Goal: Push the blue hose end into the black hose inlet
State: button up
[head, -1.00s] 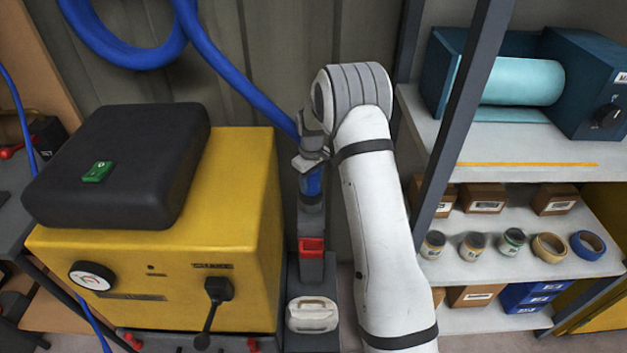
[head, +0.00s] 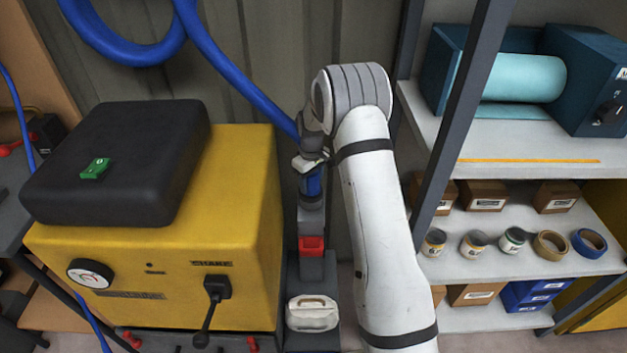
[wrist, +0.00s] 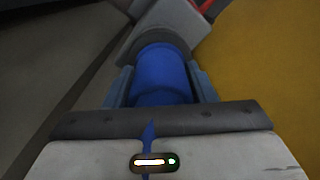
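The blue hose end (head: 313,184) points down beneath my gripper (head: 312,172), in line above the black hose inlet (head: 311,203). The inlet is on a dark upright stand between the yellow machine and my arm. In the wrist view, my gripper (wrist: 163,90) has a finger on each side of the blue hose end (wrist: 162,73). The far end of the blue cylinder meets the dark round collar of the inlet (wrist: 152,38). I cannot tell how deep it sits inside, as the collar hides the tip.
The yellow machine (head: 235,250) with a black lid (head: 130,150) stands close on the left. A red part (head: 311,246) and a pale handled piece (head: 313,313) are lower on the stand. A shelf post (head: 462,120) and loaded shelves are on the right. Blue hose (head: 235,72) runs up the wall.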

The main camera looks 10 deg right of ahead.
jog(key=o, duration=0.5)
notch_tip(320, 180, up, 8)
jog(key=shift+f, duration=0.1)
dwell(0.6)
jog(key=shift+r+p, duration=0.3)
jog(key=s+r+m+t+p, duration=0.1)
jog(key=s+r+m+p, duration=0.25)
jog(key=s+r, duration=1.45)
jog(key=s+r+m+p, duration=0.1)
jog(key=s, duration=0.5)
jog(key=s+r+m+t+p, duration=0.1)
jog(key=s+r, duration=0.1)
jog(key=s, duration=0.4)
jog(key=s+r+m+p, duration=0.1)
jog(key=s+r+p, duration=0.1)
jog(key=s, duration=0.4)
jog(key=shift+s+d+r+t, duration=0.25)
jog(key=shift+d+t, duration=0.05)
